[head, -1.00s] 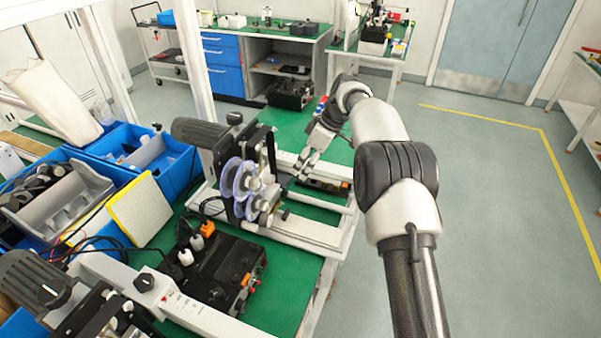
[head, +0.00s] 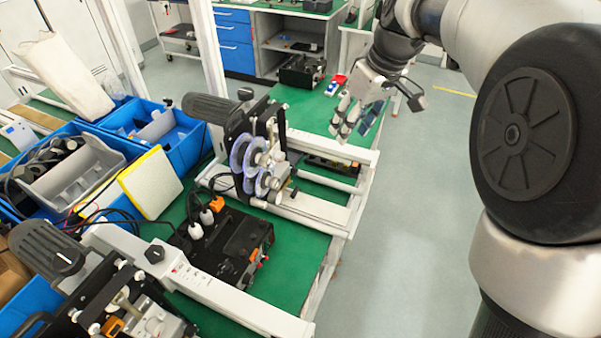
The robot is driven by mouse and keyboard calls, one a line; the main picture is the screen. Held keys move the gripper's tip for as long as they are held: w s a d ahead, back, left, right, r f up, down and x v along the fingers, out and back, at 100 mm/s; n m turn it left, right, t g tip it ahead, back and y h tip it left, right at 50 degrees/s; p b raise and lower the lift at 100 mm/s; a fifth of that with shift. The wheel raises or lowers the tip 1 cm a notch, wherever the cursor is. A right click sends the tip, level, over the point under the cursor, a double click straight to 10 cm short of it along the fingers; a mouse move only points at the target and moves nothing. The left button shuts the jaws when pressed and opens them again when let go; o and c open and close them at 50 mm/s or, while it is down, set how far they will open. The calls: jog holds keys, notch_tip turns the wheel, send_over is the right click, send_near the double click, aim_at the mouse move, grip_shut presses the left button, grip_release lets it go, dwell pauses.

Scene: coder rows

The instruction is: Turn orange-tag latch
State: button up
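My gripper (head: 353,121) hangs at the upper middle, beyond the machine with clear purple-tinted reels (head: 250,165). Its fingers point down and look spread apart, with nothing seen between them. Orange parts show in several places: on the near machine (head: 112,326), on the black control box (head: 216,203), and a small one on the far black unit (head: 354,165). I cannot tell which is the tagged latch; no latch shape is clear. My gripper appears apart from all of these.
Blue bins (head: 165,150) and a yellow-edged white pad (head: 152,183) crowd the left. A white rail (head: 215,290) crosses the front of the green bench. A white frame post (head: 207,70) stands behind the reels. The grey floor (head: 400,260) is open at the right.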

jog(key=s+d+r+m+t+h, duration=0.1)
jog(key=s+d+m, duration=0.1)
jog(key=s, duration=0.5)
jog(key=s+d+r+m, duration=0.2)
jog(key=s, duration=0.6)
jog(key=s+d+f+m+t+h, duration=0.2)
jog(key=s+d+f, duration=0.3)
jog(key=s, duration=0.2)
jog(key=w+d+f+n+t+h, duration=0.1)
jog(key=w+d+f+n+t, duration=0.15)
jog(key=w, duration=0.55)
jog(key=n+t+y+b, duration=0.1)
jog(key=n+y+b, duration=0.1)
jog(key=n+y, duration=0.85)
send_near(296, 172)
jog(key=w+a+f+b, duration=0.1)
jog(key=w+a+f+n+h+b, duration=0.1)
jog(key=w+a, duration=0.1)
jog(key=w+a+f+n+h+b, duration=0.1)
jog(key=w+a+b, duration=0.1)
jog(key=shift+f, duration=0.3)
